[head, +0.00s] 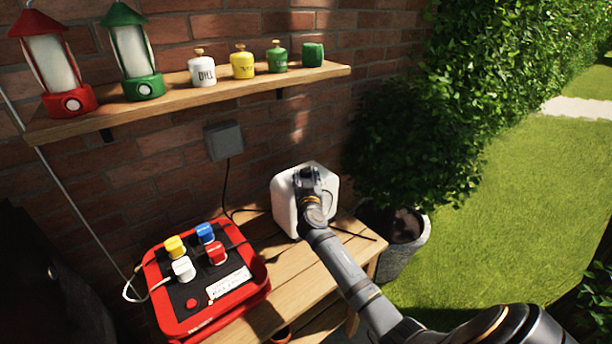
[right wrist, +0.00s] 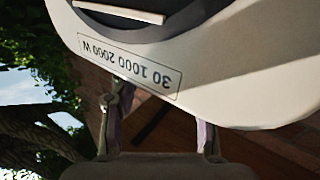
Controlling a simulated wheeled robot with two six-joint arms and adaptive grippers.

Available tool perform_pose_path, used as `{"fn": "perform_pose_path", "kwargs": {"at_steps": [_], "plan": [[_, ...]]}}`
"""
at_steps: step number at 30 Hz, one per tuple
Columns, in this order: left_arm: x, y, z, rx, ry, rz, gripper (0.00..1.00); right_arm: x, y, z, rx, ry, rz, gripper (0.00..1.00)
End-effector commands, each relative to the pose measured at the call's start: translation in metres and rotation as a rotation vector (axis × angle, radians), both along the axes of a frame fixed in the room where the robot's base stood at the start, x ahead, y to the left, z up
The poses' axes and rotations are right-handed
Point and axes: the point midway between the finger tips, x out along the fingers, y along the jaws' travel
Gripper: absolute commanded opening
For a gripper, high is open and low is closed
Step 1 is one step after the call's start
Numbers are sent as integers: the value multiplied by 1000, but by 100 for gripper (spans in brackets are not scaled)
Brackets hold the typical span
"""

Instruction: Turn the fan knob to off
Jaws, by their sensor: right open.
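The fan (head: 285,204) is a white rounded box at the right end of the wooden table. My right gripper (head: 308,174) is in front of it in the head view and hides part of its front. In the right wrist view, the fan's white face carries an upside-down label (right wrist: 128,63) reading "30 1000 2000 W". Above the label is part of a dark round knob (right wrist: 60,12) with a pale pointer bar, cut by the frame edge. My right gripper's fingers (right wrist: 160,122) are apart, with nothing between them, below the label. The left gripper is not in view.
A red box (head: 165,318) with several coloured plugs stands left of the fan on the table (head: 290,270). A shelf (head: 180,98) with lanterns and jars runs along the brick wall above. A grey planter (head: 405,255) stands right of the table.

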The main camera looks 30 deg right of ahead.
Motion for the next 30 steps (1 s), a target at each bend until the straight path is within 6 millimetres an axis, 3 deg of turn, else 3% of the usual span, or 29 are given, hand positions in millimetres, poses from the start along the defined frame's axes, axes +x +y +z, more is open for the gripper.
{"fn": "perform_pose_path", "kwargs": {"at_steps": [4,13,23,30], "plan": [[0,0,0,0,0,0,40,0,0,0,0,0,0,46],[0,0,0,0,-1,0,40,0,0,0,-1,0,0,5],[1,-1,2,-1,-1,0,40,-1,-2,0,-4,3,50,5],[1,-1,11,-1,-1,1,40,-3,-7,1,-8,7,207,5]]}}
